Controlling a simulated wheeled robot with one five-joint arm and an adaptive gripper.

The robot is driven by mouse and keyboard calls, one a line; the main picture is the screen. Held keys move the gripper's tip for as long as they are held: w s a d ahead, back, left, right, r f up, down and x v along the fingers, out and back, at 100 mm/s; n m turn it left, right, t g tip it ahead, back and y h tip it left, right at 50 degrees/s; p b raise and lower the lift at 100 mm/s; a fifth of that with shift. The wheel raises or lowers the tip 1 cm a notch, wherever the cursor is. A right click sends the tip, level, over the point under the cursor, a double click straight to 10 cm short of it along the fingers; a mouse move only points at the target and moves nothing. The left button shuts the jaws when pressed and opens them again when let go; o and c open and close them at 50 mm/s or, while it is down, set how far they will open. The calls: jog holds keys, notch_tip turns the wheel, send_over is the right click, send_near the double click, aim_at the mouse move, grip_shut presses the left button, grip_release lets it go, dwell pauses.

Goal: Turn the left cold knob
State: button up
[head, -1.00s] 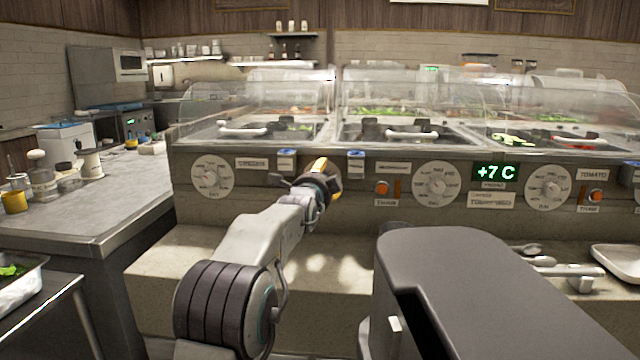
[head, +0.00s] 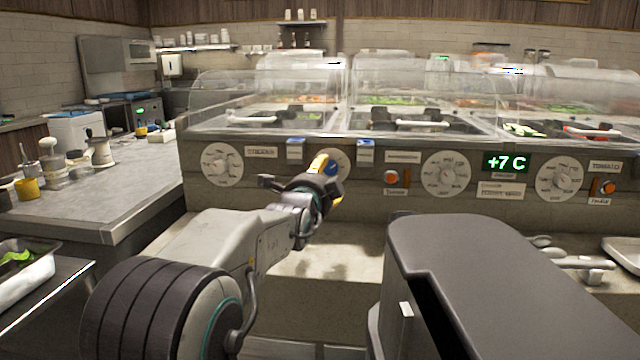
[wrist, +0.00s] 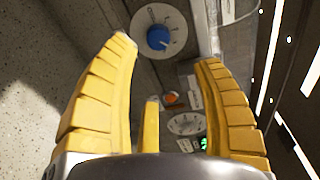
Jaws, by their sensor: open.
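A blue knob on a white round dial (wrist: 175,18) shows at the top of the wrist view, just beyond and between my fingertips. In the head view this dial (head: 343,160) is on the counter's front panel, partly hidden behind my gripper (head: 328,182). My gripper has yellow fingers, spread wide in the wrist view (wrist: 167,50), with nothing between them. Its fingers do not appear to touch the knob.
More white dials (head: 446,174), orange buttons (head: 392,177) and a green +7 C display (head: 506,162) are along the panel to the right. Clear covers (head: 420,92) stand above it. A grey side counter (head: 110,195) is on the left. A stone ledge (head: 335,262) runs below.

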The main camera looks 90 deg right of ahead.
jog(key=shift+w+a, duration=0.15)
jog(key=shift+a, duration=0.45)
dwell(0.5)
